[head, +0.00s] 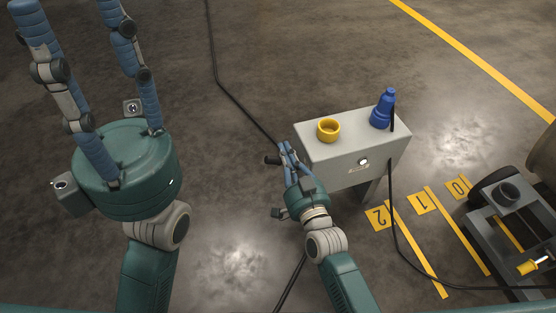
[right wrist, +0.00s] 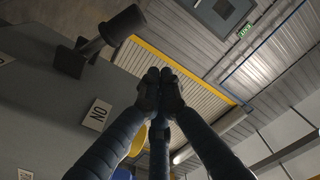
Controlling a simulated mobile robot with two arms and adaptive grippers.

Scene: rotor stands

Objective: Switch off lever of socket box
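The grey socket box (head: 330,168) stands on a post right of centre in the head view. Its lever (head: 271,160) has a black handle and sticks out at the box's left side; it also shows dark at the upper left of the right wrist view (right wrist: 108,34). A label (right wrist: 97,114) reading ON upside down is on the box side. I cannot tell the lever's setting. My right gripper (head: 287,148) is beside the box, close to the lever, its fingertips together (right wrist: 161,80) and apparently empty. My left gripper (head: 75,15) is open and empty at the left, fingers spread.
A yellow ring socket (head: 328,130) and a blue plug (head: 382,109) are on the box top. A black cable (head: 391,205) runs down the front to the floor. Yellow floor markings (head: 424,202) and a grey wheeled frame (head: 500,235) lie to the right.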

